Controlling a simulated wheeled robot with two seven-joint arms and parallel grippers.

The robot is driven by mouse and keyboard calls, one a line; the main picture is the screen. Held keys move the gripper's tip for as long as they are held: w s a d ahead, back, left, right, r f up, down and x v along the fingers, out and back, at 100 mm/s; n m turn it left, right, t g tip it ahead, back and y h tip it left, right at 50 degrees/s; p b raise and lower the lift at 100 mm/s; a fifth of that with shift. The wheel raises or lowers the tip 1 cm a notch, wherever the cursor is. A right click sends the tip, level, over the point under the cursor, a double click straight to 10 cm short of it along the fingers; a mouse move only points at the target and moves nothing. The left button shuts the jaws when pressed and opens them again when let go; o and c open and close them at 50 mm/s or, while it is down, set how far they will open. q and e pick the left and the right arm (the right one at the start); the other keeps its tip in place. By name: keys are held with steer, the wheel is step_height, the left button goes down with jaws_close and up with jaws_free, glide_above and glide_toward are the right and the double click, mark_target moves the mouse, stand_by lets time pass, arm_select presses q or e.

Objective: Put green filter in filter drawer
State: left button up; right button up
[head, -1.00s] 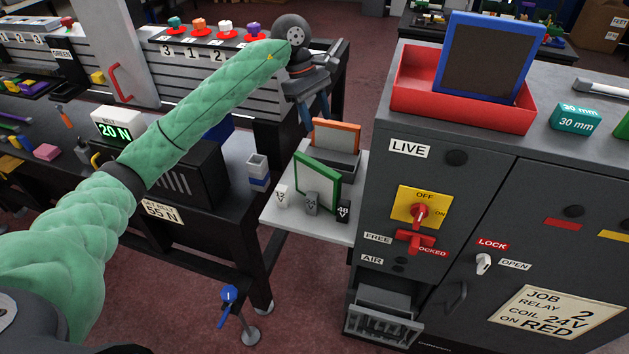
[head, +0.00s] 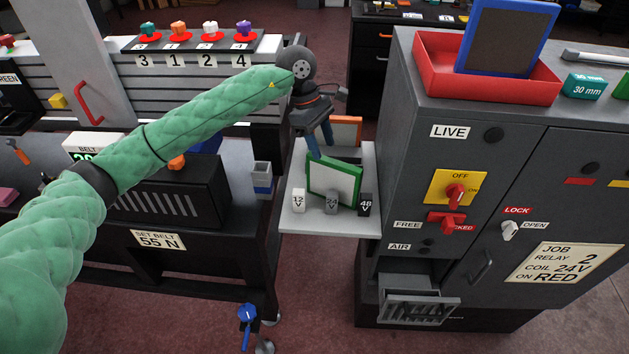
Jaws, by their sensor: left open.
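The green filter (head: 335,183), a green frame around a pale panel, stands on the white side shelf (head: 305,222) left of the grey cabinet. My left gripper (head: 321,143) is open, with its blue fingers pointing down at the filter's top edge. One fingertip is close to the top left corner of the frame; I cannot tell whether it touches. The filter drawer (head: 418,307), a grey drawer with a slatted front, appears pulled out low on the cabinet. My right gripper is out of view.
An orange-framed filter (head: 346,121) is partly hidden behind the gripper. Small 12 V (head: 299,200), grey (head: 331,204) and 48 V (head: 365,204) blocks stand before the green filter. A blue-framed filter (head: 508,38) stands in a red tray (head: 435,71) on the cabinet (head: 400,160).

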mark_target(335, 161)
arm_select(q)
steer(key=shift+w+r+n, duration=0.15)
steer(key=shift+n, duration=0.25)
steer(key=shift+d, duration=0.5)
steer(key=shift+d+f+h+p, duration=0.15)
steer(key=shift+f+h+p, duration=0.15)
steer(key=shift+f+p, duration=0.6)
steer(key=shift+d+f, duration=0.3)
steer(key=shift+f, duration=0.15)
steer(key=p+x, duration=0.2)
steer(key=x, duration=0.1)
steer(key=shift+w+d+f+p, duration=0.15)
steer(key=shift+d+p, duration=0.05)
steer(key=shift+p, duration=0.2)
steer(key=shift+d+f, duration=0.15)
steer(key=shift+f, duration=0.55)
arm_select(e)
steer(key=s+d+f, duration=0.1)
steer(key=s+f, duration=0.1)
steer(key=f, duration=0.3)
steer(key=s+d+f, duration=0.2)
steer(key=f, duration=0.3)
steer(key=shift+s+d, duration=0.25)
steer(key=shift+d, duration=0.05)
arm_select(q)
steer(key=shift+f+b, duration=0.25)
steer(key=shift+b, duration=0.35)
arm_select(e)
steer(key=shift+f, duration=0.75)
